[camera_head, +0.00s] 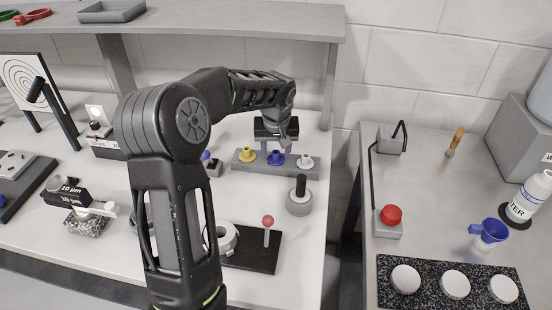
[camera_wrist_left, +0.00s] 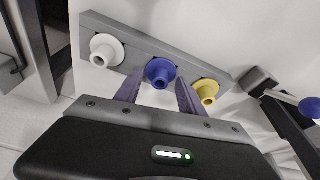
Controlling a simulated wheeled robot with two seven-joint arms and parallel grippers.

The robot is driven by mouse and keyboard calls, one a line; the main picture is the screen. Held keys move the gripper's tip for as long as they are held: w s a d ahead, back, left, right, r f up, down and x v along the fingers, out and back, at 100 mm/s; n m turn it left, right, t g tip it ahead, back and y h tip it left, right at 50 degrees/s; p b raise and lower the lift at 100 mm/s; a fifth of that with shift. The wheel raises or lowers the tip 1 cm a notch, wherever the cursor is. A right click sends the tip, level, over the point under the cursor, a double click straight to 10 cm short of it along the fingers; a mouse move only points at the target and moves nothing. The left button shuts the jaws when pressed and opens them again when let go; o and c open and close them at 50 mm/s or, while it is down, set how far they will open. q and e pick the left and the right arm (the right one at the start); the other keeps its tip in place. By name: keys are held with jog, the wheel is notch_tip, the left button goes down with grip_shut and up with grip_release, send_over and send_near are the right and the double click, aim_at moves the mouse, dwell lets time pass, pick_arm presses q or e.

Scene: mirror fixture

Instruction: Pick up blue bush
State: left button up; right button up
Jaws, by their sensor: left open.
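The blue bush (camera_head: 275,158) sits in the middle of a grey rack, between a yellow bush (camera_head: 246,155) and a white bush (camera_head: 305,162). In the left wrist view the blue bush (camera_wrist_left: 161,72) is a flanged ring with a hollow collar. My left gripper (camera_wrist_left: 158,92) is open and empty. Its two purple-grey fingers point toward the blue bush, one on each side of its near edge, and I see no grip on it. In the head view my left gripper (camera_head: 281,143) is over the rack, partly hidden by its own wrist. My right gripper is not in view.
The grey rack (camera_head: 236,168) stands on the white bench. A grey cylinder with a black handle (camera_head: 299,200) and a black base with a red-tipped post (camera_head: 267,222) stand in front. A shelf (camera_head: 220,20) runs above the back. A gap separates the right-hand bench (camera_head: 440,215).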

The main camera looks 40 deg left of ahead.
pick_arm(q)
jog(key=shift+c, duration=0.4)
grip_shut()
dwell(0.4)
